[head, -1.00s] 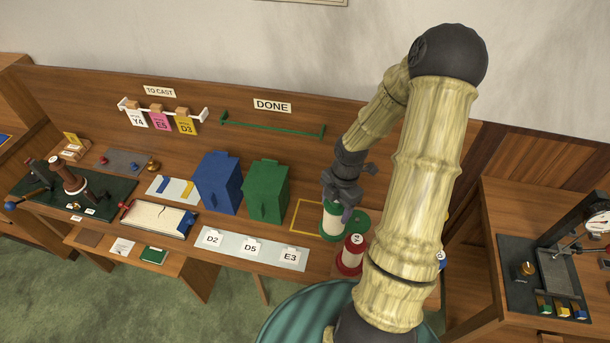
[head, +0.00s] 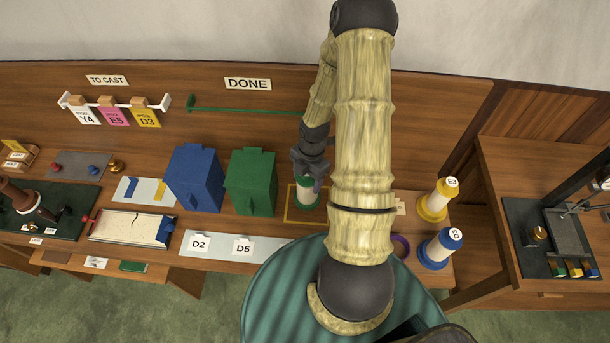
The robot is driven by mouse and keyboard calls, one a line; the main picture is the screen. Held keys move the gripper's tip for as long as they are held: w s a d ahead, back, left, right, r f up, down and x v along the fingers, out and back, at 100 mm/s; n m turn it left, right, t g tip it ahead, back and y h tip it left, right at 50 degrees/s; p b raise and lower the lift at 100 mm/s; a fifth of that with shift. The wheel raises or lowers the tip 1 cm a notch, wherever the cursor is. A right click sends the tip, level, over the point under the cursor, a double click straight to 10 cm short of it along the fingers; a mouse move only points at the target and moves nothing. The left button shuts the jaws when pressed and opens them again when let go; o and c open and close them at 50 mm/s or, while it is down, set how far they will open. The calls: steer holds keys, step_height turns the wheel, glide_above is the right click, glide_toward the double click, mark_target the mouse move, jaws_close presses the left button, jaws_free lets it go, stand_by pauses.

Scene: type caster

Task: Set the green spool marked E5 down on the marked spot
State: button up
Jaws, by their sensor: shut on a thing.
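The green spool (head: 306,193) has green flanges and a pale wound middle. It is upright in my gripper (head: 309,177), which is shut on its upper part. Its E5 mark cannot be read from here. The marked spot is a yellow square outline (head: 288,205) on the bench.
A green box (head: 250,184) and a blue box (head: 194,180) stand left of the outline. A yellow spool (head: 436,202) and a blue spool (head: 439,249) stand to the right. A pale strip (head: 218,246) with cards lies in front. My arm hides the bench beside the outline.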

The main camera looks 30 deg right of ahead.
steer(key=shift+s+r, duration=0.1)
steer(key=shift+s, duration=0.05)
steer(key=shift+p, duration=0.3)
steer(key=shift+f+b, duration=0.6)
steer(key=shift+f, duration=0.1)
steer(key=shift+a+f+b, duration=0.1)
steer(key=shift+f+b, duration=0.4)
steer(key=shift+f, duration=0.15)
steer(key=shift+f+b, duration=0.5)
steer(key=shift+f, duration=0.15)
steer(key=shift+f+b, duration=0.6)
steer(key=shift+f, duration=0.25)
steer(key=shift+d, duration=0.2)
steer(key=shift+a, duration=0.1)
